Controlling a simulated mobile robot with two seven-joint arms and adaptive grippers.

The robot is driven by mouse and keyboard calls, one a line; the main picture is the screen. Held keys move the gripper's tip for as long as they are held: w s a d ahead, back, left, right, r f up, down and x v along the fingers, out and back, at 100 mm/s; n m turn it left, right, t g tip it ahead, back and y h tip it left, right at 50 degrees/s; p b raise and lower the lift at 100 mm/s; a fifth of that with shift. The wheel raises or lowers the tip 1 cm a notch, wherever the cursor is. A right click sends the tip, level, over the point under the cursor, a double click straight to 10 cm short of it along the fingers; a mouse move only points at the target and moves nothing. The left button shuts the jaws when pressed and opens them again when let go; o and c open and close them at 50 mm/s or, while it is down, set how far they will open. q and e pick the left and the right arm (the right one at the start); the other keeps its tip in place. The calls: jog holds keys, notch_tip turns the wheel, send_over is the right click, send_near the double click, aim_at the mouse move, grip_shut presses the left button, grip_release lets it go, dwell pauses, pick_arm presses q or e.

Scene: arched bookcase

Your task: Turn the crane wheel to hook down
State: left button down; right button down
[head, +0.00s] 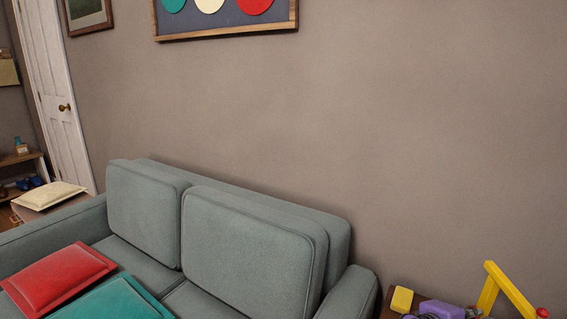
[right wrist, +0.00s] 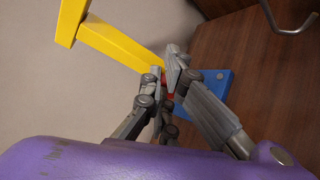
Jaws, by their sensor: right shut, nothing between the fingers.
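The toy crane shows in the right wrist view as a yellow arm (right wrist: 118,43), a blue base (right wrist: 214,88) and a grey metal hook (right wrist: 293,24) at the top right. In the head view its yellow frame (head: 497,283) stands at the lower right. A small red part (right wrist: 168,98) shows behind my fingers; I cannot tell if it is the wheel. My right gripper (right wrist: 169,72) is shut and empty, its fingertips close to the yellow arm and the red part. I cannot tell if they touch. The left gripper is not in view.
The crane is by a brown wooden surface (right wrist: 255,70). A yellow block (head: 402,300) lies near the crane. A grey-green sofa (head: 250,240) with red (head: 60,277) and teal (head: 115,300) cushions fills the lower left.

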jog(key=shift+w+f+b, duration=0.3)
jog(key=shift+f+b, duration=0.05)
jog(key=shift+f, duration=0.1)
dwell(0.8)
jog(key=shift+s+f, duration=0.1)
jog(key=shift+s, duration=0.05)
jog(key=shift+s+f+p, duration=0.35)
jog(key=shift+f+p, duration=0.3)
jog(key=shift+f, duration=0.2)
jog(key=shift+s, duration=0.1)
dwell(0.3)
